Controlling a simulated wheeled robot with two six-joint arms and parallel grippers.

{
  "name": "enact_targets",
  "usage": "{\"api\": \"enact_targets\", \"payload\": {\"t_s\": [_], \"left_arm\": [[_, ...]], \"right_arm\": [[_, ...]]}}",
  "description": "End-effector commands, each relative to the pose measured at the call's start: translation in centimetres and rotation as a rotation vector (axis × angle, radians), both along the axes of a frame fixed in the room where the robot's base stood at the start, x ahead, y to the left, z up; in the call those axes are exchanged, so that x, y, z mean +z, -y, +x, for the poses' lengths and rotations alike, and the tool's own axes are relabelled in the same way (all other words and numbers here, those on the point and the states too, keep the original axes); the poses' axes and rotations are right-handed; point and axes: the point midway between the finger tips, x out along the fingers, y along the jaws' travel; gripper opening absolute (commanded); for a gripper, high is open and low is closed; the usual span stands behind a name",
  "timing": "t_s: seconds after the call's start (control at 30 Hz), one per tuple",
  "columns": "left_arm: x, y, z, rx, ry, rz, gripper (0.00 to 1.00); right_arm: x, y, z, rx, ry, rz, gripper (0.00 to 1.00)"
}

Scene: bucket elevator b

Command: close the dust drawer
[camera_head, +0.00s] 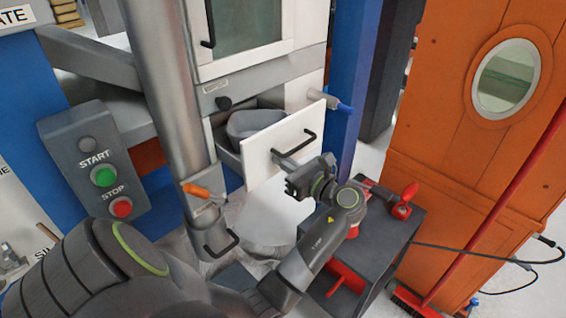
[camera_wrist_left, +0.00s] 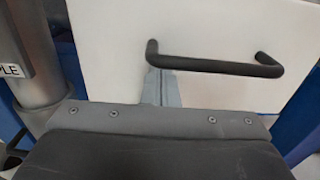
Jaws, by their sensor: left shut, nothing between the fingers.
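The dust drawer (camera_head: 262,160) has a white front panel with a black bar handle (camera_head: 296,147) and stands pulled out from the grey and white cabinet. A grey bin (camera_head: 254,122) shows inside the open drawer, behind the panel. My left gripper (camera_head: 277,156) is shut and empty, its fingers pointing at the panel. In the left wrist view the closed fingertips (camera_wrist_left: 161,82) are just below the left end of the handle (camera_wrist_left: 216,66), in front of the white panel (camera_wrist_left: 230,25). I cannot tell whether they touch it. My right gripper is not in view.
A control box with START and STOP buttons (camera_head: 101,176) is at the left. A steel pipe (camera_head: 172,90) with an orange-handled lever (camera_head: 203,192) stands left of the drawer. A dark cart (camera_head: 390,240) with red tools is at the lower right, near an orange cabinet (camera_head: 440,130).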

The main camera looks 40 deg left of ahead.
Motion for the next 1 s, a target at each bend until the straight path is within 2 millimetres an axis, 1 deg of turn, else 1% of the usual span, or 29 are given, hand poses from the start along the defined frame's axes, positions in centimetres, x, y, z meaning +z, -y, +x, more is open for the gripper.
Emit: {"api": "enact_targets", "payload": {"t_s": [0.2, 0.27, 0.33, 0.47, 0.6, 0.7, 0.8, 0.9, 1.0], "left_arm": [[0.1, -0.1, 0.0, 0.0, 0.0, 0.001, 0.0], [0.2, -0.5, 0.1, 0.0, -0.001, 0.002, 0.0], [0.4, -1.5, 0.2, 0.0, -0.001, 0.005, 0.0], [0.7, -4.3, 0.4, 0.001, -0.004, 0.008, 0.0], [0.7, -7.7, 0.6, 0.002, -0.004, 0.007, 0.0], [0.5, -10.1, 0.8, 0.001, -0.003, 0.007, 0.0], [0.4, -12.1, 1.0, 0.001, -0.004, 0.006, 0.0], [0.2, -13.3, 1.0, 0.002, -0.002, 0.003, 0.0], [0.1, -13.9, 1.1, 0.001, -0.001, 0.001, 0.0]], "right_arm": [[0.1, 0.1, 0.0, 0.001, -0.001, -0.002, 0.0], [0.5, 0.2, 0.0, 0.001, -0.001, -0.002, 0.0], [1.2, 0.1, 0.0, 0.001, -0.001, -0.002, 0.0], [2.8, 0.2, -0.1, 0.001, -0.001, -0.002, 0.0], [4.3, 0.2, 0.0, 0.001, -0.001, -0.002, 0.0], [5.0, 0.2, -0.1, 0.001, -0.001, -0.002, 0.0], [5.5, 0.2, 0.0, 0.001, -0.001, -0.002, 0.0], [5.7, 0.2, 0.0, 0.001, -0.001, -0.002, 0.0], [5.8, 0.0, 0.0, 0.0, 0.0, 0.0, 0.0]]}}
